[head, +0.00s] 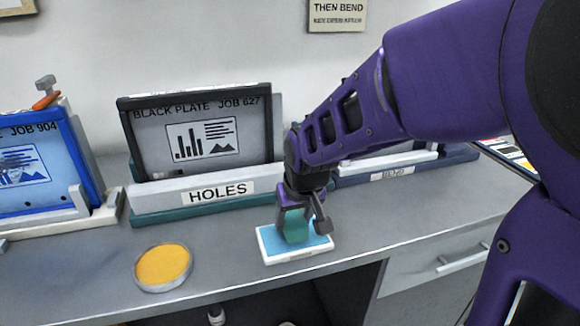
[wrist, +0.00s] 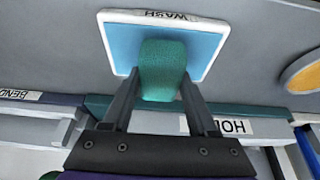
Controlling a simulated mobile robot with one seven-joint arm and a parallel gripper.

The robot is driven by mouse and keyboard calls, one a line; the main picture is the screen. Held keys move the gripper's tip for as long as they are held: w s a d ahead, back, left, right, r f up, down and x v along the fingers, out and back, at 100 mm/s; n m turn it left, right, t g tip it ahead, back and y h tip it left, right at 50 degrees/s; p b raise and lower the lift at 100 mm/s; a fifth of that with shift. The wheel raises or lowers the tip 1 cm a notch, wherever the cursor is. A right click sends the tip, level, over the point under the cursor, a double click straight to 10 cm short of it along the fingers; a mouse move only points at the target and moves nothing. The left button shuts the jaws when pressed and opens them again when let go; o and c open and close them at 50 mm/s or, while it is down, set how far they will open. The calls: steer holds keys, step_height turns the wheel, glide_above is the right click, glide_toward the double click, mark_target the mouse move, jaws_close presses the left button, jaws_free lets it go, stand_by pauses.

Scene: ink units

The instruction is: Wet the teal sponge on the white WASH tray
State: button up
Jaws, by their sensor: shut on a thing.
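The teal sponge (head: 294,225) is between the fingers of my gripper (head: 305,215), which is shut on it. In the wrist view the sponge (wrist: 163,68) shows between the two fingertips (wrist: 158,88), over the blue surface of the white WASH tray (wrist: 113,14). In the head view the WASH tray (head: 272,257) lies on the grey counter, with the gripper and sponge directly over it. The sponge's lower end appears at the blue surface, but I cannot tell whether it touches. My fingers hide part of the sponge.
A round dish with a yellow-orange pad (head: 163,265) sits left of the tray. Behind stand the HOLES holder (head: 190,195) with a black plate (head: 205,130), a blue-framed JOB 904 plate (head: 30,165) at left and a BEND holder (head: 395,172) at right. The counter's front edge is close.

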mark_target(294, 218)
steer(key=shift+f+b, duration=0.5)
steer(key=shift+f, duration=0.1)
stand_by(1.3)
steer(key=shift+r+p, duration=2.7)
steer(key=shift+r, duration=0.9)
